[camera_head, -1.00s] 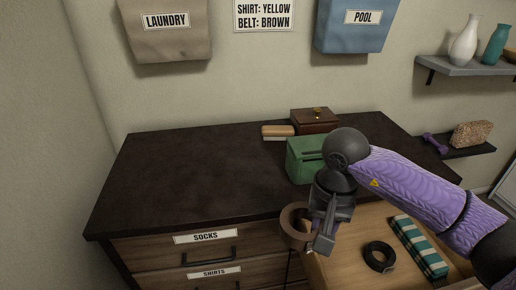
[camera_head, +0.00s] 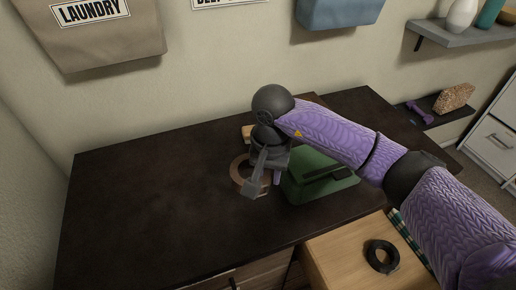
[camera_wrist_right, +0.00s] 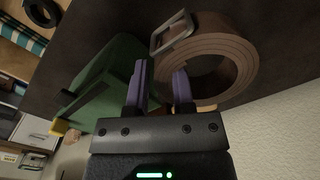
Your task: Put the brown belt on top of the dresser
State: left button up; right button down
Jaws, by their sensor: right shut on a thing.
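The coiled brown belt (camera_head: 237,172) is held over the dark top of the dresser (camera_head: 140,200), left of the green box. In the right wrist view the rolled belt (camera_wrist_right: 228,32) with its metal buckle lies at the fingertips. My right gripper (camera_head: 267,178) is shut on the belt; its purple fingers also show in the wrist view (camera_wrist_right: 160,82). Whether the belt touches the dresser top is hard to tell. The gripper hides part of the coil. My left gripper is not in view.
A green box (camera_head: 318,184) stands just right of the belt on the dresser. A tan-ended brush (camera_head: 247,131) is partly hidden behind my arm. The open drawer (camera_head: 335,262) at front right holds a black belt (camera_head: 382,257) and a plaid cloth. The left dresser top is clear.

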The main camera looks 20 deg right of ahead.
aim_at(268, 209)
jog(key=f+b, duration=0.2)
jog(key=f, duration=0.8)
jog(key=shift+s+b, duration=0.2)
jog(key=shift+b, duration=0.15)
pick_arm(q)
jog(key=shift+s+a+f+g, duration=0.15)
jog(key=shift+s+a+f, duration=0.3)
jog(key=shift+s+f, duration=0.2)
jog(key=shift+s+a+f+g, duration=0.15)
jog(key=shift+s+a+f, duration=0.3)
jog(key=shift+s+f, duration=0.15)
pick_arm(e)
jog(key=shift+r, duration=0.1)
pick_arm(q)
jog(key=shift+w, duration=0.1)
pick_arm(e)
jog(key=shift+f, duration=0.2)
jog(key=shift+c, duration=2.4)
grip_release()
jog(key=shift+r, duration=0.1)
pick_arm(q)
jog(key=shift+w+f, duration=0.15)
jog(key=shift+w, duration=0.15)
